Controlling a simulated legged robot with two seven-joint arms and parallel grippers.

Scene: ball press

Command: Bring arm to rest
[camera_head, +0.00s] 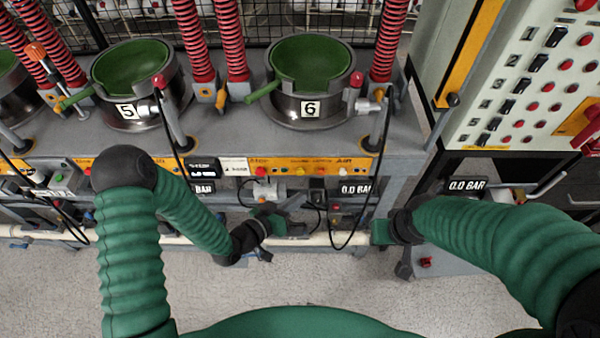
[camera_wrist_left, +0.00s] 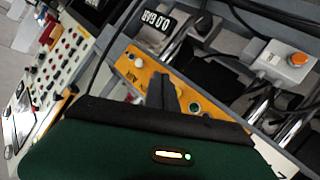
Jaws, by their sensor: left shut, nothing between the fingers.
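My left arm (camera_head: 135,260) is green and ribbed. It bends at a black elbow and reaches right, in front of the press bench. My left gripper (camera_head: 294,229) is below the bench front, between the two arms, and is shut with nothing in it. Its dark fingers also show in the left wrist view (camera_wrist_left: 162,92), against the orange panel. My right arm (camera_head: 490,240) comes in from the right. Its green hand (camera_head: 382,232) points left, near the bench's right leg, and its fingers cannot be made out.
Press station 5 (camera_head: 132,112) and press station 6 (camera_head: 311,110), with green bowls, stand on the grey bench (camera_head: 225,128). An orange control strip (camera_head: 300,165) and a pale pipe (camera_head: 340,238) run along its front. A button cabinet (camera_head: 530,85) stands right. Open floor lies below.

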